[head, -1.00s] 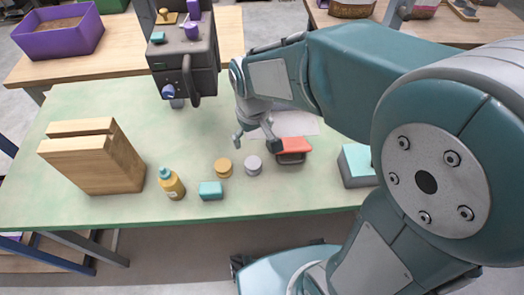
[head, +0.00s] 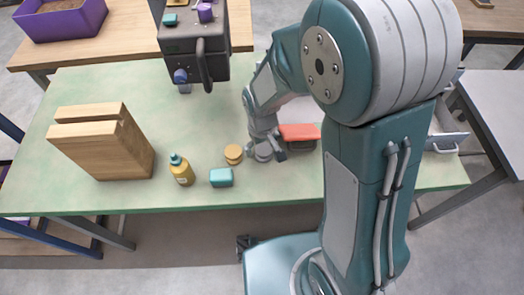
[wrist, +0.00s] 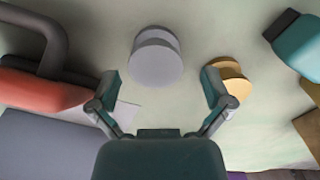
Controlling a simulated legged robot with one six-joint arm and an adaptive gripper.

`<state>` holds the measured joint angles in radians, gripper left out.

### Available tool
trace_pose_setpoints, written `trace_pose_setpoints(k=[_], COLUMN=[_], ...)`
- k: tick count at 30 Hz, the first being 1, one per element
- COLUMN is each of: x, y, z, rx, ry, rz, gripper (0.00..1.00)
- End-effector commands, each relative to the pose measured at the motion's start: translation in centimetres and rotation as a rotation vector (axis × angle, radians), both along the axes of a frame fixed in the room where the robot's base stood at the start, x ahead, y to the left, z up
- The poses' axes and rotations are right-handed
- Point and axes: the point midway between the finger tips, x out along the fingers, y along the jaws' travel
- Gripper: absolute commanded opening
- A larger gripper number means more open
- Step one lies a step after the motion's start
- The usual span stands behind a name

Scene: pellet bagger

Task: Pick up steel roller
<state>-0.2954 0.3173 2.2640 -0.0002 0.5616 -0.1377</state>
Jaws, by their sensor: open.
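The steel roller (wrist: 156,62) is a grey, flanged spool on the green bench, centred ahead of my fingers in the wrist view. In the head view the steel roller (head: 263,156) is partly hidden by my gripper (head: 266,149). My gripper (wrist: 161,88) is open and empty, pointing down at the roller, with a finger to either side in the picture. I cannot tell the exact height left between fingertips and roller. A brass roller (wrist: 232,78) lies close by the right fingertip in the wrist view; I cannot tell if they touch.
A red-topped handled tool (head: 299,132) lies just right of my gripper. A teal block (head: 221,177), a yellow bottle (head: 182,173) and a wooden block (head: 104,145) stand to the left. A dark machine (head: 196,48) overhangs the bench behind.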

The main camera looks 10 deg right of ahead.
Motion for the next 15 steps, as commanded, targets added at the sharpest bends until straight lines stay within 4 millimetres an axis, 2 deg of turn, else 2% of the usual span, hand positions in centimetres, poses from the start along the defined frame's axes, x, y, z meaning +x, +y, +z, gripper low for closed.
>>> trace_pose_setpoints(k=[4,11,14,15], x=[0.03,0.04,0.06,0.06], y=[-0.1,-0.03,0.02,0.02], z=[-1.39,-1.49,-1.5,-1.5], rx=[0.001,0.001,0.0,0.0], ry=[0.0,-0.002,-0.001,-0.001], rz=[-0.001,0.0,0.0,0.0], gripper=[1.0,1.0,0.6,0.42])
